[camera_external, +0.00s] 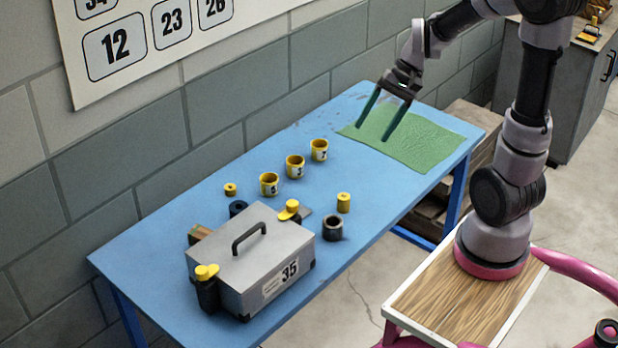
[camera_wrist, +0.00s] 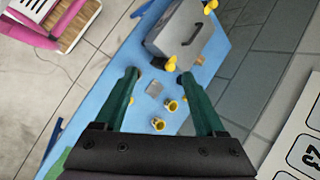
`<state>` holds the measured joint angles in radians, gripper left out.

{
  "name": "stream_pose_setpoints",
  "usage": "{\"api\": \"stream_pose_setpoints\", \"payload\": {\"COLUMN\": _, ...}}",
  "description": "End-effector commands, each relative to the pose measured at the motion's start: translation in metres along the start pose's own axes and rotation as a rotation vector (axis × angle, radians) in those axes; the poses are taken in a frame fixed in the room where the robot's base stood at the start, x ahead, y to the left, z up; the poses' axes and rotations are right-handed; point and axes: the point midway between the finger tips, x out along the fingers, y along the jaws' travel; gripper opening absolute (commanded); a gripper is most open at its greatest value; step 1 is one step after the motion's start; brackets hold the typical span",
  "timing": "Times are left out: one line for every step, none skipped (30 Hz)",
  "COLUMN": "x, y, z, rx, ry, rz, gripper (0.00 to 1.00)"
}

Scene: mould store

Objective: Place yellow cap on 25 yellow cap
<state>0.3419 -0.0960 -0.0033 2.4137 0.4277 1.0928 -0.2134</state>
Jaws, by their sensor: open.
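My gripper (camera_external: 372,133) is open and empty above the green mat; its two green fingers also frame the wrist view (camera_wrist: 159,76). Three yellow cups with white labels stand in a row on the blue table: a near cup (camera_external: 269,184), a middle cup (camera_external: 295,166) and a far cup (camera_external: 319,150). Their label numbers are too small to read; I cannot tell which is 25. A small yellow piece (camera_external: 230,189) lies left of them and a yellow cylinder (camera_external: 343,202) stands right. Yellow knobbed caps sit at the grey case's back corner (camera_external: 291,208) and front left corner (camera_external: 205,272).
The grey case (camera_external: 228,258) marked 35, with a black handle, fills the table's near end. A dark ring (camera_external: 333,228) and a dark cylinder (camera_external: 238,208) stand beside it. The green mat (camera_external: 425,140) lies bare at the far end. A block wall borders the table's left side.

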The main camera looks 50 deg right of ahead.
Motion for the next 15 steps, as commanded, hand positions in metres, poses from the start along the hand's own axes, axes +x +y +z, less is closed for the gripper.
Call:
{"api": "stream_pose_setpoints", "payload": {"x": -0.013, "y": -0.006, "z": 0.017, "rx": -0.089, "ry": 0.050, "rz": 0.014, "gripper": 0.72}}
{"api": "stream_pose_setpoints", "payload": {"x": -0.019, "y": -0.007, "z": 0.025, "rx": -0.135, "ry": 0.080, "rz": 0.025, "gripper": 0.72}}
{"api": "stream_pose_setpoints", "payload": {"x": -0.028, "y": -0.009, "z": 0.036, "rx": -0.198, "ry": 0.120, "rz": 0.036, "gripper": 0.72}}
{"api": "stream_pose_setpoints", "payload": {"x": -0.034, "y": -0.009, "z": 0.044, "rx": -0.242, "ry": 0.151, "rz": 0.044, "gripper": 0.72}}
{"api": "stream_pose_setpoints", "payload": {"x": -0.041, "y": -0.010, "z": 0.051, "rx": -0.289, "ry": 0.184, "rz": 0.050, "gripper": 0.72}}
{"api": "stream_pose_setpoints", "payload": {"x": -0.050, "y": -0.011, "z": 0.061, "rx": -0.346, "ry": 0.226, "rz": 0.054, "gripper": 0.72}}
{"api": "stream_pose_setpoints", "payload": {"x": -0.057, "y": -0.011, "z": 0.068, "rx": -0.389, "ry": 0.259, "rz": 0.056, "gripper": 0.72}}
{"api": "stream_pose_setpoints", "payload": {"x": -0.063, "y": -0.011, "z": 0.074, "rx": -0.428, "ry": 0.290, "rz": 0.058, "gripper": 0.72}}
{"api": "stream_pose_setpoints", "payload": {"x": -0.071, "y": -0.011, "z": 0.082, "rx": -0.476, "ry": 0.328, "rz": 0.057, "gripper": 0.72}}
{"api": "stream_pose_setpoints", "payload": {"x": -0.077, "y": -0.011, "z": 0.087, "rx": -0.509, "ry": 0.356, "rz": 0.056, "gripper": 0.72}}
{"api": "stream_pose_setpoints", "payload": {"x": -0.082, "y": -0.011, "z": 0.092, "rx": -0.538, "ry": 0.382, "rz": 0.053, "gripper": 0.72}}
{"api": "stream_pose_setpoints", "payload": {"x": -0.088, "y": -0.010, "z": 0.097, "rx": -0.572, "ry": 0.412, "rz": 0.049, "gripper": 0.72}}
{"api": "stream_pose_setpoints", "payload": {"x": -0.093, "y": -0.010, "z": 0.101, "rx": -0.595, "ry": 0.433, "rz": 0.047, "gripper": 0.72}}
{"api": "stream_pose_setpoints", "payload": {"x": -0.096, "y": -0.010, "z": 0.104, "rx": -0.613, "ry": 0.451, "rz": 0.043, "gripper": 0.72}}
{"api": "stream_pose_setpoints", "payload": {"x": -0.100, "y": -0.009, "z": 0.107, "rx": -0.634, "ry": 0.470, "rz": 0.041, "gripper": 0.72}}
